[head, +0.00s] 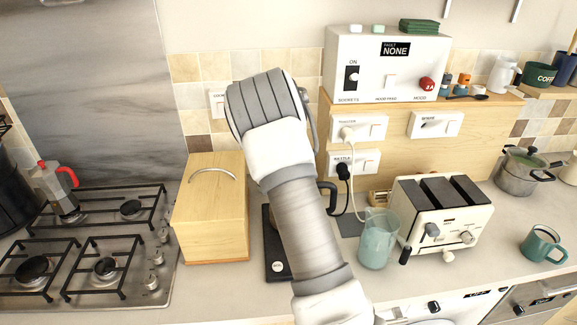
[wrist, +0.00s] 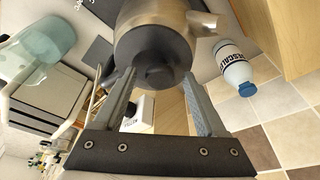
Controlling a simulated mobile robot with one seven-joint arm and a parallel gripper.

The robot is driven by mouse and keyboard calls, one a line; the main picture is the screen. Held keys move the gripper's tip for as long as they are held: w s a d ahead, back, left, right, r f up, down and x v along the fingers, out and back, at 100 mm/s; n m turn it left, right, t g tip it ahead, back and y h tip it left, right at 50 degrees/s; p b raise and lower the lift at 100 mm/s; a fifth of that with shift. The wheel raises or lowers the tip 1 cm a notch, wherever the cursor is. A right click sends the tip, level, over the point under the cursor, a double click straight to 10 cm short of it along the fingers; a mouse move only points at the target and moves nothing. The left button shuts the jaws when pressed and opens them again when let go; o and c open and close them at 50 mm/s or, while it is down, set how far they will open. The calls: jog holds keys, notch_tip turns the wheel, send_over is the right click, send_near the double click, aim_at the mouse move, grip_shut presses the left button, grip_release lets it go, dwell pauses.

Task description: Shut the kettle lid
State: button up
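The kettle shows in the wrist view as a brushed-metal body (wrist: 140,18) with a short spout to the right. A dark round lid (wrist: 155,72) with a small knob faces my camera; its exact angle is hard to tell. My gripper (wrist: 160,78) is open, with one finger on each side of the lid's near edge. I cannot tell whether either finger touches it. In the head view my arm hides most of the kettle; a black handle (head: 332,196) shows just right of my forearm. The fingers are hidden there.
A glass jug (head: 378,240) and a toaster (head: 440,222) stand right of my arm. A wooden bread box (head: 210,220) and the gas hob (head: 95,240) are on the left. A blue-capped bottle (wrist: 235,70) stands near the tiled wall.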

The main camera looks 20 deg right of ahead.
jog(key=b+v, duration=0.2)
jog(key=v, duration=1.5)
jog(key=shift+r, duration=0.25)
jog(key=shift+d, duration=0.1)
